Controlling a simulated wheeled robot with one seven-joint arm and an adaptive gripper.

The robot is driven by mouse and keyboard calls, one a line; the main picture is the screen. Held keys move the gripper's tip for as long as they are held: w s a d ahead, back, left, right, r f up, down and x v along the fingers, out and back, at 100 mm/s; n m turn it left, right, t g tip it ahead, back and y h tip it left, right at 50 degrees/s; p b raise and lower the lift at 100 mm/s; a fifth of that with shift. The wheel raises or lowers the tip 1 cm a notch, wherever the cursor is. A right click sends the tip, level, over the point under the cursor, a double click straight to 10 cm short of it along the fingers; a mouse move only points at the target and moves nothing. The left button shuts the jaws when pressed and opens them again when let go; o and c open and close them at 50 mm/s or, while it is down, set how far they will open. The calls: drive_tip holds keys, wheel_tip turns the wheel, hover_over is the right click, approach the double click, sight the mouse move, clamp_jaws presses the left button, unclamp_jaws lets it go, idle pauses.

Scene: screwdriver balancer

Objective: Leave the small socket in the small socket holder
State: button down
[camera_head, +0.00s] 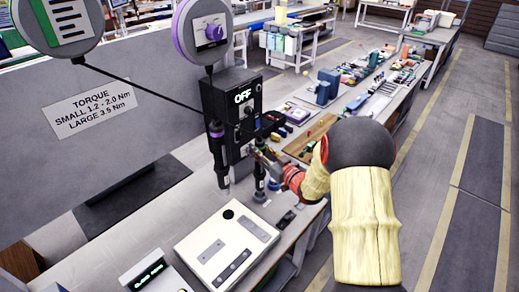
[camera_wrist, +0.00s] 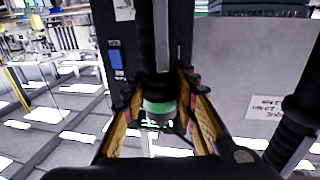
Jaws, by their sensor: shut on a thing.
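My gripper (camera_head: 268,158) is at the right-hand hanging screwdriver (camera_head: 259,176), in front of the black control box. In the wrist view my gripper (camera_wrist: 162,115) is shut around the dark upright screwdriver (camera_wrist: 160,45), which has a green band (camera_wrist: 160,107) between the fingers. A second dark screwdriver (camera_head: 218,152) with a purple top hangs to the left, apart from my gripper. A small socket cannot be made out at the tool's lower end. I cannot tell which part is the small socket holder; small dark pieces (camera_head: 286,219) lie on the bench below.
A pale panel with slots (camera_head: 228,248) lies on the bench in front. The black control box (camera_head: 232,105) reads OFF. A torque sign (camera_head: 91,107) is on the grey wall at left. Tools and bins crowd the bench behind; the floor at right is clear.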

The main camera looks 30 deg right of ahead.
drive_tip(key=shift+f+b, duration=1.05)
drive_tip(key=shift+f, duration=0.35)
idle(1.3)
drive_tip(key=shift+r, duration=0.1)
